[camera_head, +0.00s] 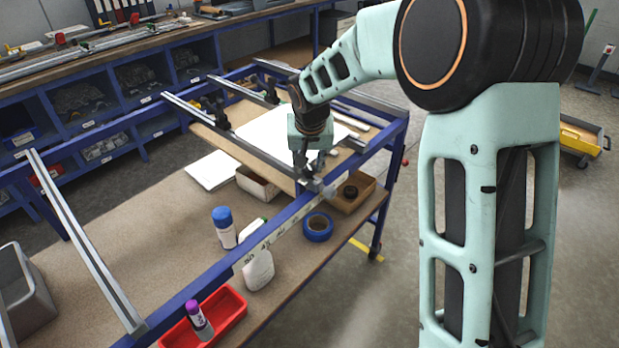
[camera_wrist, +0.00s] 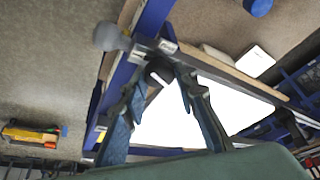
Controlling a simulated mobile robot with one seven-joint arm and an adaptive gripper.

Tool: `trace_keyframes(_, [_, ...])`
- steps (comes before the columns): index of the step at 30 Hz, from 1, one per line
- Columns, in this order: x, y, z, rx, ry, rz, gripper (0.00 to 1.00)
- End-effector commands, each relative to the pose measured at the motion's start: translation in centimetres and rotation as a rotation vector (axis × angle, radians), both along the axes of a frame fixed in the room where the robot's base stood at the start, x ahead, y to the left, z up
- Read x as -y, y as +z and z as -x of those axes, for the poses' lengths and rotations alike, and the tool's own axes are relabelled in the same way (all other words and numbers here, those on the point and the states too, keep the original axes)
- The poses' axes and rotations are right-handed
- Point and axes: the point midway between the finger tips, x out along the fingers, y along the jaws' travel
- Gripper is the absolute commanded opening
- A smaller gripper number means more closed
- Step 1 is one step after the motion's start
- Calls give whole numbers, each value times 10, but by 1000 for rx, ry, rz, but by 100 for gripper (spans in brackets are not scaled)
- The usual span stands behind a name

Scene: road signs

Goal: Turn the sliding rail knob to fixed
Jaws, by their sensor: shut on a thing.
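My gripper (camera_head: 308,172) reaches down over the near blue beam of the table frame, at the end of a grey sliding rail (camera_head: 245,150). In the wrist view, my gripper (camera_wrist: 160,76) has its two dark fingers on either side of a small dark knob (camera_wrist: 158,70) under the rail's end, and is shut on it. The rail (camera_wrist: 225,72) runs to the lower right there. Small pale labels (camera_wrist: 167,46) sit on the rail's end beside the knob; their words are too small to read. The fingers partly hide the knob.
A blue tape roll (camera_head: 318,227), a white bottle (camera_head: 259,270), a blue-capped bottle (camera_head: 224,228) and a red tray (camera_head: 228,308) stand on the lower shelf. Another rail (camera_head: 82,238) crosses the frame at left. A yellow cart (camera_head: 580,137) is on the floor at right.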

Motion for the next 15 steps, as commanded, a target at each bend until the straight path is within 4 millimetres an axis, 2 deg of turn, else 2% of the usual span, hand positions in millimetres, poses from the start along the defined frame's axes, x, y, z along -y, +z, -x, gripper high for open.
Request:
trace_keyframes(1, [-3,-8,0,3,-36,1,2])
trace_keyframes(15, [-5,-3,0,-1,-442,0,2])
